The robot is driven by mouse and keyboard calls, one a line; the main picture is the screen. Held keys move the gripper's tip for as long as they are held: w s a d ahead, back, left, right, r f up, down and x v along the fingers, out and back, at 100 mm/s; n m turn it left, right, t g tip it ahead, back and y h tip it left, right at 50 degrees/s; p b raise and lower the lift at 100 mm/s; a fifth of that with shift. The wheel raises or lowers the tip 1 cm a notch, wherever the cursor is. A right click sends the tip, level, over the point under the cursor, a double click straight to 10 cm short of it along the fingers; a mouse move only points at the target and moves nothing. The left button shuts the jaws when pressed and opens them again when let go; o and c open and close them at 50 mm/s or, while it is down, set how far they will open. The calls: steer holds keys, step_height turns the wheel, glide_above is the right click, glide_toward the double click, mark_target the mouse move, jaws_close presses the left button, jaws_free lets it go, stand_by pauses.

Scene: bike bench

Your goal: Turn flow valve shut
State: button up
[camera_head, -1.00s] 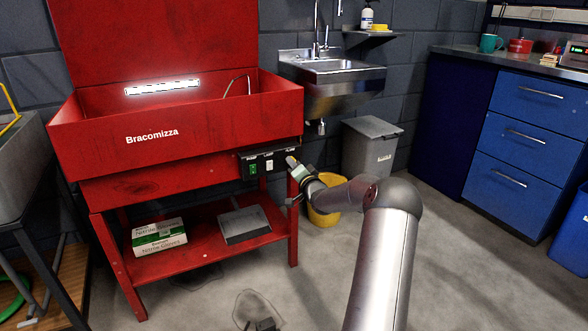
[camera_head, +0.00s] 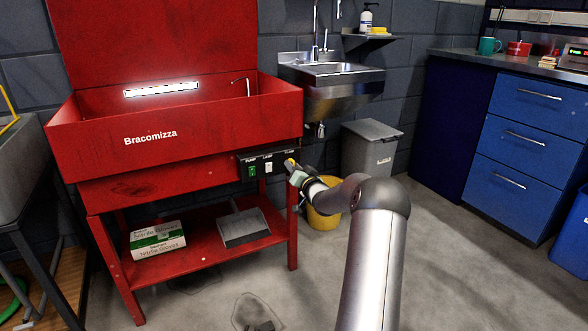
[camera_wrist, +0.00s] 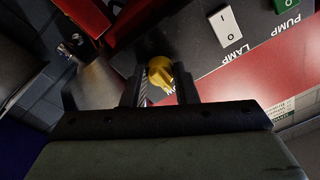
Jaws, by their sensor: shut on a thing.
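The flow valve is a small yellow knob (camera_wrist: 159,73) at the end of the black control panel (camera_wrist: 205,60) in the wrist view. It also shows as a yellow spot in the head view (camera_head: 290,163), at the right end of the panel on the red parts washer (camera_head: 110,150). My gripper (camera_wrist: 158,92) has its two dark fingers on either side of the knob and is shut on it. In the head view my gripper (camera_head: 296,172) reaches the panel from the right. The fingers partly hide the flow label.
A white lamp switch (camera_wrist: 225,27) and a green pump switch (camera_wrist: 288,5) sit beside the knob on the panel.

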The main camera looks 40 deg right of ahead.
steer(key=o, duration=1)
steer(key=shift+s, duration=0.1)
steer(key=p+v, duration=0.4)
steer(key=v, duration=1.3)
steer(key=shift+s+r+p, duration=0.1)
steer(key=shift+s+p, duration=0.1)
steer(key=shift+p, duration=0.15)
